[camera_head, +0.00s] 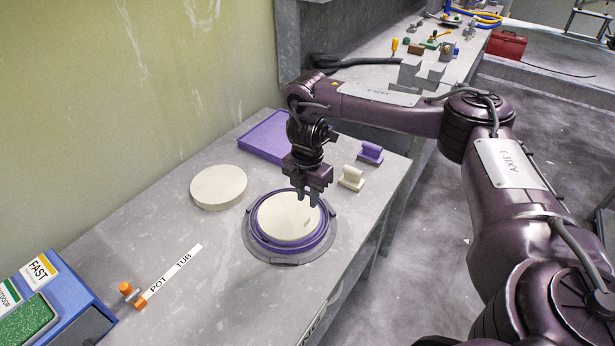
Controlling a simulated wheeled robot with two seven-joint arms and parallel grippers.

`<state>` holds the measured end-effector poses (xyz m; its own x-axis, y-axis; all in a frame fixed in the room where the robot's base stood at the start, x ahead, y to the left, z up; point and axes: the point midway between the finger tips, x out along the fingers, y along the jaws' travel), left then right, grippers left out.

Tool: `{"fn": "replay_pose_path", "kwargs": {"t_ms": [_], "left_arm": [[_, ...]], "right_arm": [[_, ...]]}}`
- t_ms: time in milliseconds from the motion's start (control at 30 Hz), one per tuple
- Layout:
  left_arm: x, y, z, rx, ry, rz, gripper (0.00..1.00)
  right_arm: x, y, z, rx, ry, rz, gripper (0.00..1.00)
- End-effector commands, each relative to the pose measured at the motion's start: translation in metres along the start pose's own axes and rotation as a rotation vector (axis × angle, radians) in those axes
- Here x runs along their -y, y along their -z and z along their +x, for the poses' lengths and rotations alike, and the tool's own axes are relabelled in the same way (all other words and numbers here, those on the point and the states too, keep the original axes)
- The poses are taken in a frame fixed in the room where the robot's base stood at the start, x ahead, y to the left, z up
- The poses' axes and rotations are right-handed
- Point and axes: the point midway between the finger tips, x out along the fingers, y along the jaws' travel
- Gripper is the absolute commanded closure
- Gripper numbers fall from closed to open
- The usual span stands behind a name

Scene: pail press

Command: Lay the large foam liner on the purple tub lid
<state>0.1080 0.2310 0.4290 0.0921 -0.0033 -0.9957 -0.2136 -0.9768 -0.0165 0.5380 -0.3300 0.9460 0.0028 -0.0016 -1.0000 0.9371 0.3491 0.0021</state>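The purple tub lid (254,236) sits as a ringed round on a grey round base (272,259) on the table. A cream foam disc (284,217) lies flat inside its purple rim. A second cream foam disc (218,187) lies on the table to the left, apart from the lid. I cannot tell for sure which disc is larger. My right gripper (307,198) points down just over the far right part of the disc in the lid. Its fingers are apart with nothing seen between them. I cannot tell if they touch the disc. My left gripper is not in view.
A purple flat tray (268,137) lies at the back. A cream handled block (351,178) and a purple one (370,153) stand to the right. A blue box (72,292) stands front left.

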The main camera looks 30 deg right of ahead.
Motion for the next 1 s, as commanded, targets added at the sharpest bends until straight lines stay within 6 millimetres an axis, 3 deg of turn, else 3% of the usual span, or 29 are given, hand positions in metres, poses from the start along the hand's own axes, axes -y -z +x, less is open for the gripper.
{"fn": "replay_pose_path", "kwargs": {"t_ms": [33,100,300,1000], "left_arm": [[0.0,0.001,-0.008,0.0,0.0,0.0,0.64],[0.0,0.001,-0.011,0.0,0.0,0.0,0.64],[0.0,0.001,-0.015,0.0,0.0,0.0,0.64],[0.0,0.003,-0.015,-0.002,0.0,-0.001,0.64]], "right_arm": [[-0.001,-0.001,-0.015,0.003,-0.003,0.0,0.76],[0.0,-0.001,-0.026,0.001,-0.002,0.001,0.76],[0.0,0.0,-0.041,0.0,0.001,0.0,0.76],[0.001,0.0,-0.042,-0.001,0.001,0.001,0.76]]}}
